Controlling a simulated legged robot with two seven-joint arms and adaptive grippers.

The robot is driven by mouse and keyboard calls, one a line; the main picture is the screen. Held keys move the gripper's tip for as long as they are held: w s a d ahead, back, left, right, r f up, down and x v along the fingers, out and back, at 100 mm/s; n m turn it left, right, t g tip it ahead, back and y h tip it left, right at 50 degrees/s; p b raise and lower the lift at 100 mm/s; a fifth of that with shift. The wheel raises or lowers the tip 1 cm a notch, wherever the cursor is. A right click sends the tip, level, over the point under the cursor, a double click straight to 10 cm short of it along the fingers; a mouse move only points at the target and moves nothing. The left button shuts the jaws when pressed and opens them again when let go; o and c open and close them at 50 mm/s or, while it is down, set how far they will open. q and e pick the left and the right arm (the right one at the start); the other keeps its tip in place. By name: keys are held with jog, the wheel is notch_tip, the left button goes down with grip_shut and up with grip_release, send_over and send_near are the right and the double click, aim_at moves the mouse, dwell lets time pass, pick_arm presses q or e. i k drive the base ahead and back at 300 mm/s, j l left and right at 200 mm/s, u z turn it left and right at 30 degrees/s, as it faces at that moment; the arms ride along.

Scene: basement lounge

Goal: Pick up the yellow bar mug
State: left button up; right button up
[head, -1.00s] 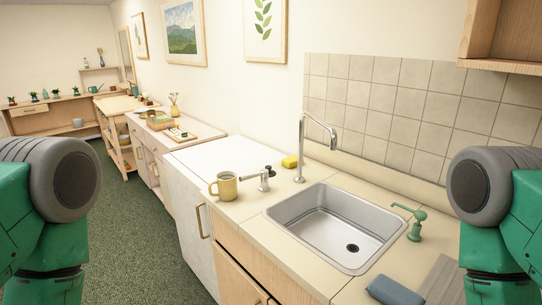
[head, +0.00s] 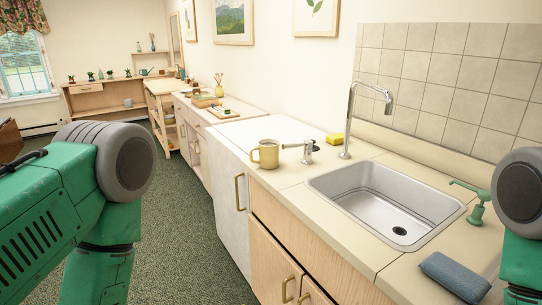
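The yellow mug (head: 267,154) stands upright on the cream counter (head: 288,177), near its front edge and left of the sink. Its handle points left. Dark arm parts and green links of mine show at the left and right edges of the head view. Neither of my grippers is in view, so I cannot see their fingers. Nothing is touching the mug.
A small tap-like fixture (head: 307,152) stands just right of the mug. The sink (head: 385,205) with a tall faucet (head: 353,115), a yellow sponge (head: 335,139), a green soap dispenser (head: 478,205) and a blue cloth (head: 454,277) lie further right. Green carpet (head: 190,235) is clear at left.

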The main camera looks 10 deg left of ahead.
aim_at(269, 149)
jog(key=i+j, duration=0.2)
jog(key=j, duration=0.15)
jog(key=i+j+z, duration=0.15)
jog(key=j, duration=0.2)
jog(key=i+j, duration=0.2)
jog(key=j, duration=0.15)
jog(key=i+j+z, duration=0.1)
jog(key=j, duration=0.25)
jog(key=i, duration=0.05)
